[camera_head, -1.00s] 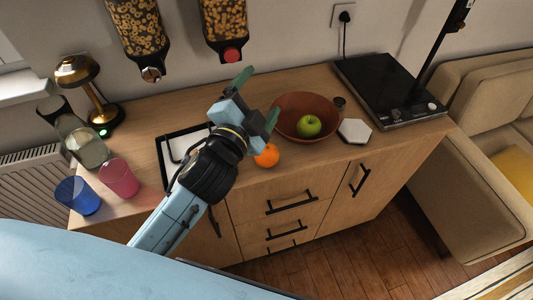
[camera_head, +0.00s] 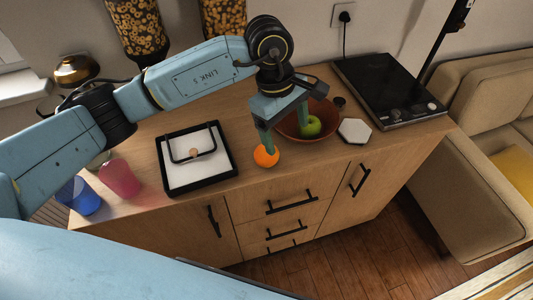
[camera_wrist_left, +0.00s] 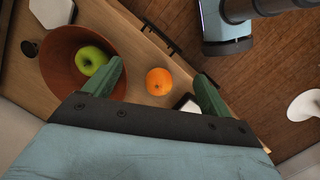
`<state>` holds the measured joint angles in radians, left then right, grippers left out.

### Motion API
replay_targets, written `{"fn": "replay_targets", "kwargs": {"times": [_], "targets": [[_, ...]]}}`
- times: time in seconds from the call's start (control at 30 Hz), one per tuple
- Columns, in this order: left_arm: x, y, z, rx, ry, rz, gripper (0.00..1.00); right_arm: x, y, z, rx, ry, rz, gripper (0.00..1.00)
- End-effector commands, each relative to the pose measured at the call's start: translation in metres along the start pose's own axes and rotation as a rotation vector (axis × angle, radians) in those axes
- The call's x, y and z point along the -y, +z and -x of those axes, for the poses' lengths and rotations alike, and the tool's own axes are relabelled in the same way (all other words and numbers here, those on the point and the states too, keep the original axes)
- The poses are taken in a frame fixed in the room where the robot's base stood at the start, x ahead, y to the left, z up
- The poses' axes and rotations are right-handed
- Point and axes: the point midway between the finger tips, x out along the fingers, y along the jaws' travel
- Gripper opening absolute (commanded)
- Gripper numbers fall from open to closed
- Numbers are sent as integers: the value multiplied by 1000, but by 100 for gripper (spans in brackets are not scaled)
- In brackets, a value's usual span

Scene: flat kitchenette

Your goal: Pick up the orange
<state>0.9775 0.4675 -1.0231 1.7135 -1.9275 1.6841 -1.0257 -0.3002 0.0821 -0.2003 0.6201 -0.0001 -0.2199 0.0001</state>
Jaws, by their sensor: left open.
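The orange (camera_head: 266,156) sits on the wooden counter near its front edge, just left of the brown bowl (camera_head: 291,129). A green apple (camera_head: 311,127) lies in the bowl. My left gripper (camera_head: 286,137) is open, pointing down over the counter, with one finger behind the orange and the other over the bowl in the head view. In the left wrist view the orange (camera_wrist_left: 159,82) shows between the two open green fingers (camera_wrist_left: 160,85), apart from both. The apple (camera_wrist_left: 91,60) shows beside the finger on the left there. My right gripper is not in view.
A framed white tray (camera_head: 196,176) with a black handle lies left of the orange. A white hexagonal coaster (camera_head: 355,131) and a black cooktop (camera_head: 388,90) are on the right. Pink (camera_head: 120,178) and blue (camera_head: 78,195) cups stand at the left end.

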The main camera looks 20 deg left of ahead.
Motion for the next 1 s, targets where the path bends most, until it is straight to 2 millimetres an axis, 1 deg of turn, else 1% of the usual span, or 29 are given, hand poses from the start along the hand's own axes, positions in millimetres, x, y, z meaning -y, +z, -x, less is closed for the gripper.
{"fn": "replay_targets", "kwargs": {"times": [0.03,0.1,0.17,0.23,0.27,0.53,0.63,0.83,1.0], "targets": [[1,-18,7,-77,-23,-4,84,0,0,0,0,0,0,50],[4,-34,14,-154,-53,-9,84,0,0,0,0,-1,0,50],[5,-43,16,-193,-70,-10,84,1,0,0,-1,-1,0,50],[7,-49,12,-214,-81,-10,84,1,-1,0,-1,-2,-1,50],[8,-50,8,-217,-84,-9,84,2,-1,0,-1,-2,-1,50],[12,-60,-42,-214,-84,-9,84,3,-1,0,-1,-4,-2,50],[12,-63,-54,-213,-82,-10,84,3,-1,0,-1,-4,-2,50],[13,-66,-67,-213,-82,-9,84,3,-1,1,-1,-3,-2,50],[15,-74,-92,-211,-84,-8,84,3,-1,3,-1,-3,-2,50]]}}
